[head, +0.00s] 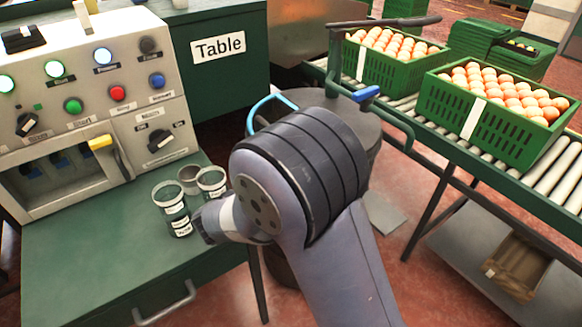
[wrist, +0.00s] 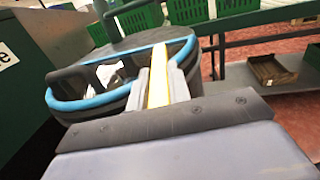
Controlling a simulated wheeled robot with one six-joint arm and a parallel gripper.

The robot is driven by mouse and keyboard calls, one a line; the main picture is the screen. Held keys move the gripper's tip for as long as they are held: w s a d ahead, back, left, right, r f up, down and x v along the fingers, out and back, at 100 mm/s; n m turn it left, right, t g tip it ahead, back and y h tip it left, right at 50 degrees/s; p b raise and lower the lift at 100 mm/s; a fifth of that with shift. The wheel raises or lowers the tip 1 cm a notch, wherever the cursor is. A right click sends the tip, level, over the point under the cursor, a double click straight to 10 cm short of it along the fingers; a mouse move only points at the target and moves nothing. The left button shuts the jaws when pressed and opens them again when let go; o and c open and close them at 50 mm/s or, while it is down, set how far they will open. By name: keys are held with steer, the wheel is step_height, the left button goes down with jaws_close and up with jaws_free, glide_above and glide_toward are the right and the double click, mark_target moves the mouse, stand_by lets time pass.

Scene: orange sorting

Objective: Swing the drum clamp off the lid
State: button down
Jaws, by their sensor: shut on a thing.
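The dark grey drum (head: 362,125) stands behind my arm, and its front is mostly hidden. A dark green post and bar (head: 335,60) with a blue lever (head: 366,93) rise over its lid; this looks like the clamp. A light blue loop (head: 270,103) shows at the drum's left. In the wrist view the drum top (wrist: 150,45) lies ahead, with a light blue band (wrist: 85,102) near it. My gripper (wrist: 165,65) is shut, with a pale yellow strip (wrist: 157,80) between its fingers. In the head view my arm hides the fingertips.
A roller conveyor (head: 540,165) with green crates of eggs or oranges (head: 490,130) runs at the right. A control panel (head: 100,85) and a green table (head: 100,260) holding several labelled cups (head: 172,210) stand at the left. A wooden crate (head: 518,265) sits on the low shelf.

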steer(key=c, duration=1.3)
jaws_free()
step_height(320, 180, up, 10)
steer(key=p, duration=0.4)
